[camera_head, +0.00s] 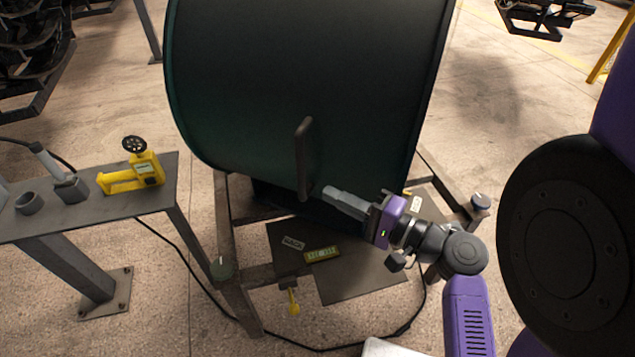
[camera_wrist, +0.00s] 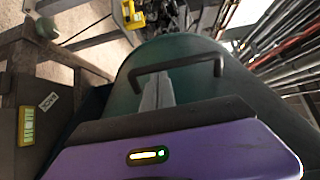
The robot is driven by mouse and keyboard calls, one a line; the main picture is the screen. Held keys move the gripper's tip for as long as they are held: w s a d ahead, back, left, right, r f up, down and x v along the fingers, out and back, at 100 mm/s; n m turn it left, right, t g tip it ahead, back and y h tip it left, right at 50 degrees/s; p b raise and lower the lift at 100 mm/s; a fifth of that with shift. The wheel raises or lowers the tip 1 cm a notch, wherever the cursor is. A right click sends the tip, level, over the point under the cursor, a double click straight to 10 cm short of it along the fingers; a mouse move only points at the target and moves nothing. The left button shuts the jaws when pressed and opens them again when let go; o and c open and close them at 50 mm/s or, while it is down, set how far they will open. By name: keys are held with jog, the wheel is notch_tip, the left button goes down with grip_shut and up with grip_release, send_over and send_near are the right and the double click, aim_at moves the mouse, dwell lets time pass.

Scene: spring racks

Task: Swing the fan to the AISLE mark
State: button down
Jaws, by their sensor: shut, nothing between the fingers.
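The fan (camera_head: 310,80) is a large dark green drum on a metal frame, and it fills the upper middle of the head view. A dark bar handle (camera_head: 304,158) stands on its near face; the wrist view shows the handle (camera_wrist: 180,67) across the drum (camera_wrist: 205,90). My gripper (camera_head: 328,191) is shut and empty, its tips just right of the handle's lower end. In the wrist view the gripper tips (camera_wrist: 158,82) lie close to the handle; I cannot tell whether they touch. A white label (camera_head: 293,243) appears to read BACK or RACK. Another white label (camera_head: 416,204), right of my gripper, is unreadable.
A yellow-green plate (camera_head: 322,254) lies on the dark base plate (camera_head: 355,282). A yellow tag or pointer (camera_head: 292,300) hangs at the frame's front. A side bench (camera_head: 90,207) at left holds a yellow tool (camera_head: 140,175). A black cable crosses the floor.

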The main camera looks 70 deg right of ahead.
aim_at(304, 187)
jog(key=p+x, duration=0.1)
jog(key=x, duration=0.3)
jog(key=shift+w, duration=0.25)
jog(key=shift+w+a, duration=0.1)
jog(key=shift+w, duration=0.55)
jog(key=shift+w+a, duration=0.15)
jog(key=shift+w, duration=0.5)
